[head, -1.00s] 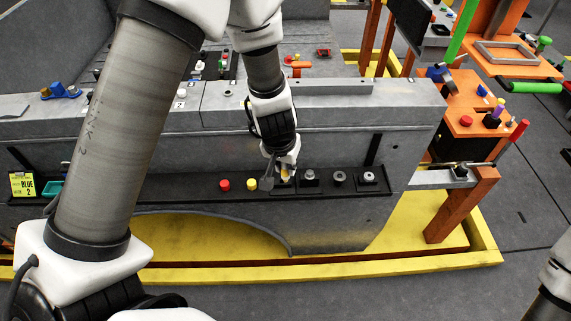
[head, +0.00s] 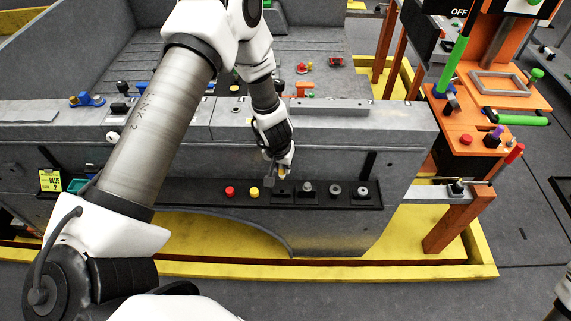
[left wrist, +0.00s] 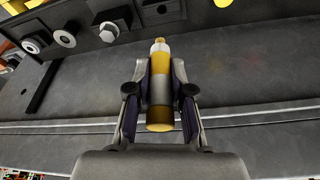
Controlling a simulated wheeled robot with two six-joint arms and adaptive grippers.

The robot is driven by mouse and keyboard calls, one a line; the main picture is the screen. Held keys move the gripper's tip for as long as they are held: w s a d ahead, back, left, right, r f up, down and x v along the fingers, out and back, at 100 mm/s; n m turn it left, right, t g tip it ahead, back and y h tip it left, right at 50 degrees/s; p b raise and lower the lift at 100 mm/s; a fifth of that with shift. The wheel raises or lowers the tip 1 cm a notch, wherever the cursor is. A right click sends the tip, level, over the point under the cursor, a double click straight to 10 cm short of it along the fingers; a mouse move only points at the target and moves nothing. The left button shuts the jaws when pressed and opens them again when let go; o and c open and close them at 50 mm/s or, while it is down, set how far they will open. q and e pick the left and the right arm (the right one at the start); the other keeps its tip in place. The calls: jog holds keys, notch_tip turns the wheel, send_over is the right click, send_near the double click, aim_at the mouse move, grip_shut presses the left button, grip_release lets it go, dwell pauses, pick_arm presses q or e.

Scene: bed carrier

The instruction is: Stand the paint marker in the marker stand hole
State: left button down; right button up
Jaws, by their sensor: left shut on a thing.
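The paint marker (left wrist: 160,75) is a yellow cylinder with a pale band and a narrow gold tip, seen in the left wrist view. My left gripper (left wrist: 160,95) is shut on its sides, with the tip pointing away from the palm. In the head view my left gripper (head: 279,171) hangs just above the black rail on the grey side panel, with a bit of yellow showing at the fingers. I cannot surely identify the marker stand; a dark block (head: 491,141) with a purple-topped piece stands on the orange bench at right.
The black rail (head: 200,191) carries a red knob (head: 230,191), a yellow knob (head: 254,192) and several metal fittings. A red button (head: 466,139) and a green handle (head: 515,119) are on the orange bench (head: 470,120). A yellow frame (head: 390,262) runs along the floor.

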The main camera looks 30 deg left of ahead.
aim_at(281, 176)
pick_arm(q)
jog(key=shift+a, duration=0.1)
jog(key=shift+r+p, duration=0.15)
jog(key=shift+p, duration=0.75)
notch_tip(281, 176, down, 6)
jog(key=b, duration=0.5)
jog(key=shift+p, duration=0.55)
dwell(0.5)
jog(key=shift+f+b, duration=1.15)
jog(key=shift+f, duration=0.3)
jog(key=c, duration=1)
grip_release()
jog(key=shift+o, duration=0.2)
